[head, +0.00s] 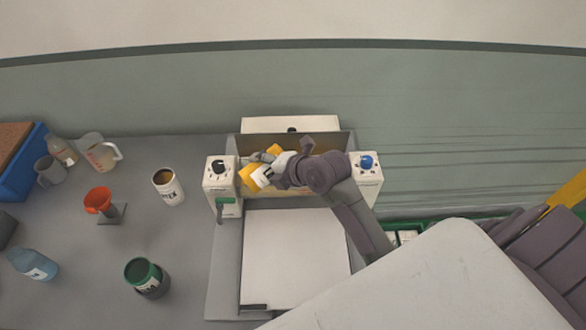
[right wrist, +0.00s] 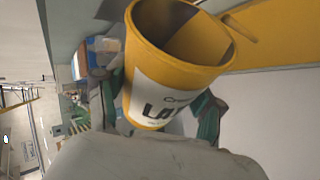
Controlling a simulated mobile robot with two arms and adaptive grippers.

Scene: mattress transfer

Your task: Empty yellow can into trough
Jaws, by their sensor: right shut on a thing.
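The yellow can (head: 248,179), with a white label, is tilted over the trough (head: 336,141) of the white machine. My right gripper (head: 268,172) is shut on the can and partly hides it. In the right wrist view the can (right wrist: 160,103) is close, its open mouth toward the top, with yellow inner walls. A yellow surface (right wrist: 285,42) shows beyond the rim; a yellowish patch also shows low in the trough in the head view. I cannot tell whether anything is flowing out. My left gripper is not in view.
At left on the grey table stand a white can (head: 168,190), an orange funnel (head: 99,201), a green-rimmed dark can (head: 146,277), a blue bottle (head: 33,265), jugs and a blue crate (head: 22,172). Knob posts (head: 220,172) flank the trough. A white plate (head: 295,258) lies in front.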

